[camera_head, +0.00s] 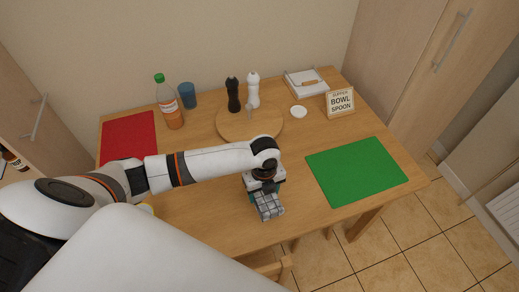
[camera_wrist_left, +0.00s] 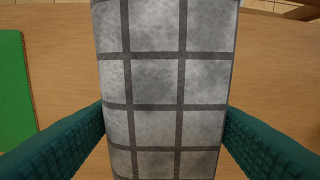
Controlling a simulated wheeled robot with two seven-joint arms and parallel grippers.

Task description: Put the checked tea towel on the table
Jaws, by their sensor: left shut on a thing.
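The checked tea towel (camera_head: 269,205) is grey with dark lines and looks like a compact folded block. It shows large between the teal fingers in the left wrist view (camera_wrist_left: 165,80). My left gripper (camera_head: 262,194) is shut on the tea towel, with a finger on each side of it. The towel is over the front middle part of the wooden table (camera_head: 205,222); I cannot tell whether it touches the top. My right gripper is not in view.
A green mat (camera_head: 356,171) lies to the right and a red mat (camera_head: 129,137) to the left. Behind stand a round board (camera_head: 228,128) with two mills, a bottle (camera_head: 169,105), a blue cup (camera_head: 188,96), a small white dish (camera_head: 299,112), a sign (camera_head: 340,103) and a white tray (camera_head: 293,86).

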